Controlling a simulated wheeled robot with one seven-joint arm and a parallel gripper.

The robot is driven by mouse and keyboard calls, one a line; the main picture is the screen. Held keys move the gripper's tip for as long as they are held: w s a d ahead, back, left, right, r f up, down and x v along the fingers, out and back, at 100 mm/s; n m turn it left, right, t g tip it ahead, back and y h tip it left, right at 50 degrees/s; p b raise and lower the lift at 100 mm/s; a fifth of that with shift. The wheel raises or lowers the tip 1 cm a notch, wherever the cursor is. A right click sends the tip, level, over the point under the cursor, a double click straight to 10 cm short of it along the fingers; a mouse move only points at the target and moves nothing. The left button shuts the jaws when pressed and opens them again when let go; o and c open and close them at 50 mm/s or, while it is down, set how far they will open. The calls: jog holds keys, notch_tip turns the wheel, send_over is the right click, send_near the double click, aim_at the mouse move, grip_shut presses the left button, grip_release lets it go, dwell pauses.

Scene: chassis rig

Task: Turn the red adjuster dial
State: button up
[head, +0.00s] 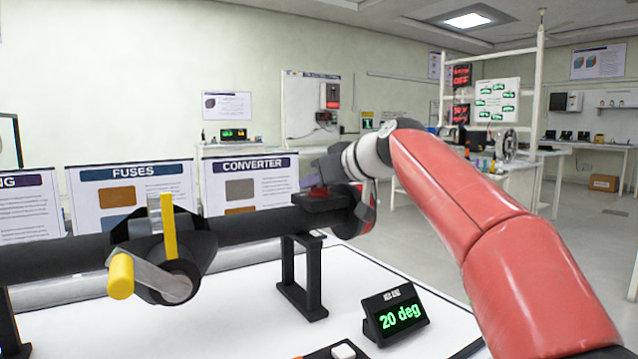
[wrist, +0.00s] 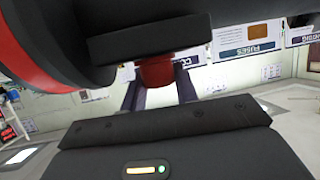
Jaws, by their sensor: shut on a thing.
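The red adjuster dial (head: 322,192) sits on top of a black mount at the right end of a horizontal black tube (head: 265,224). My gripper (head: 320,176) comes from the right and is at the dial. In the wrist view, the dial (wrist: 157,72) is a short red cylinder below a black block (wrist: 155,36), between my two dark fingers (wrist: 159,90). My gripper is shut on it. The exact finger contact is partly hidden in the head view. A small black display (head: 396,313) on the white table reads "20 deg" in green.
A yellow-handled crank (head: 150,280) is on the tube at left. A black stand (head: 303,280) holds the tube over the white table (head: 255,315). Posters (head: 135,195) stand behind. A white button (head: 343,351) is at the front edge.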

jog(key=shift+f+g, duration=0.15)
jog(key=shift+g, duration=0.15)
jog(key=o, duration=1)
jog(key=shift+n, duration=0.3)
jog(key=shift+c, duration=0.2)
jog(key=b+v, duration=0.1)
jog(key=v, duration=0.6)
jog(key=shift+s+d, duration=0.2)
jog(key=shift+d, duration=0.1)
